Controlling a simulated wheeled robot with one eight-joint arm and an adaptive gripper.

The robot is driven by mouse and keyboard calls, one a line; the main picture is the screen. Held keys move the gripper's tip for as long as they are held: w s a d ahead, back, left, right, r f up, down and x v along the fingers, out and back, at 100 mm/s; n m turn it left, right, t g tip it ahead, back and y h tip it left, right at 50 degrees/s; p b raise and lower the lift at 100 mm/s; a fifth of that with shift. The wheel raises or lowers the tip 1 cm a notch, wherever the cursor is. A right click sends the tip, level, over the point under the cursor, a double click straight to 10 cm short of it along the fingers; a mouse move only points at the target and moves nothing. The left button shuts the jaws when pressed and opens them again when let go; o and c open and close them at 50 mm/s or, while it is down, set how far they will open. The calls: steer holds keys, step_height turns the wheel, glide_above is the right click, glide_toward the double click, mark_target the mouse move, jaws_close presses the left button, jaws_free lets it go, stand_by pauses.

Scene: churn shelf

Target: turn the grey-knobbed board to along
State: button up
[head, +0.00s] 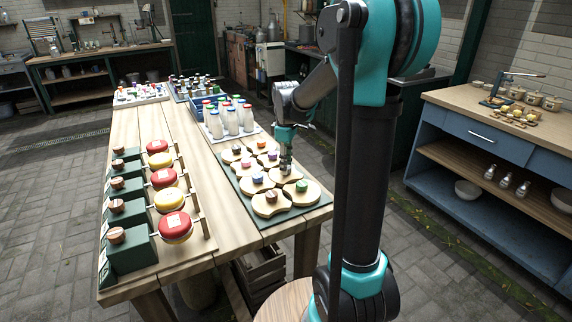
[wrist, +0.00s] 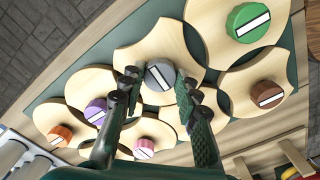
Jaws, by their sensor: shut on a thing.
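The grey knob (wrist: 159,75) sits on a pale wooden board (wrist: 160,40) with concave cut sides, in the middle of the wrist view. A white bar on the knob runs diagonally, down to the right. My gripper (wrist: 161,82) is shut on the knob, one dark finger on each side. In the head view my gripper (head: 286,170) points down among the boards and covers the grey knob. The neighbouring boards carry a green knob (wrist: 248,22), a brown knob (wrist: 267,94), a purple knob (wrist: 97,110), an orange knob (wrist: 60,135) and a pink knob (wrist: 144,148).
The boards lie close together on a dark green base (head: 278,216) on the wooden table (head: 180,262). Milk bottles (head: 232,122) stand behind them. Red and yellow discs on rods (head: 175,226) stand to the left. A blue workbench (head: 470,140) is at the right.

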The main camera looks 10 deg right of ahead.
steer(key=m, duration=0.4)
steer(key=shift+m, duration=0.4)
steer(key=m, duration=0.4)
steer(key=shift+m, duration=0.3)
steer(key=m, duration=0.4)
steer(key=shift+m, duration=2.1)
steer(key=o, duration=1.2)
steer(key=shift+c, duration=0.2)
steer(key=shift+r, duration=0.1)
